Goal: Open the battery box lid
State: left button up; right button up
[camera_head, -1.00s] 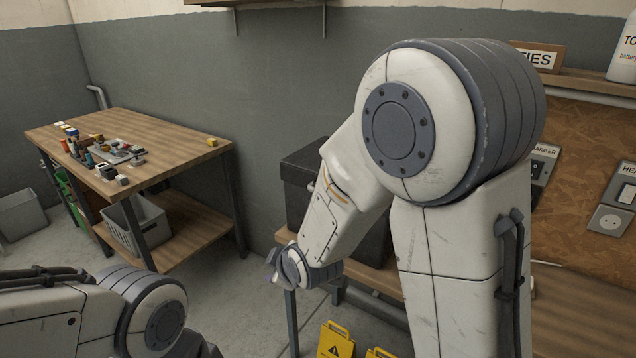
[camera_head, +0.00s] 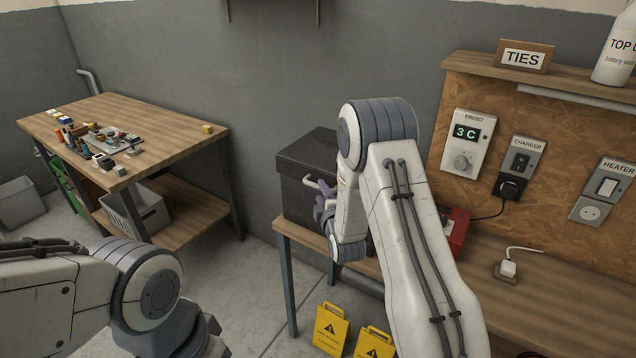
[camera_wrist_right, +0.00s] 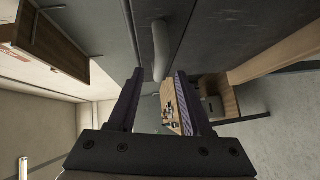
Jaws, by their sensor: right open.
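The battery box (camera_head: 308,160) is a dark box with a lid, standing at the left end of the wooden bench against the wall. A pale handle (camera_head: 309,182) sticks out from its front. My right gripper (camera_head: 321,190) is at the box front, close to this handle, its fingers partly hidden by my arm. In the right wrist view the gripper (camera_wrist_right: 158,76) is open, and the grey handle bar (camera_wrist_right: 160,42) lies just beyond and between the fingertips. I cannot tell whether they touch. The lid looks closed. My left gripper (camera_head: 208,338) is low at the bottom edge, its fingers unclear.
A red device (camera_head: 456,230) sits on the bench behind my right arm. Yellow signs (camera_head: 330,328) stand below the bench front. A separate table (camera_head: 170,128) with small parts is at left, with clear floor between.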

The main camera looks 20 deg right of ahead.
aim_at(319, 189)
jog(key=shift+w+d+f+p, duration=0.15)
jog(key=shift+w+p, duration=0.15)
jog(key=shift+w, duration=0.75)
jog(key=shift+w+d+f+p, duration=0.15)
jog(key=shift+w+p, duration=0.1)
jog(key=shift+w, duration=0.8)
jog(key=shift+a, duration=0.1)
grip_shut()
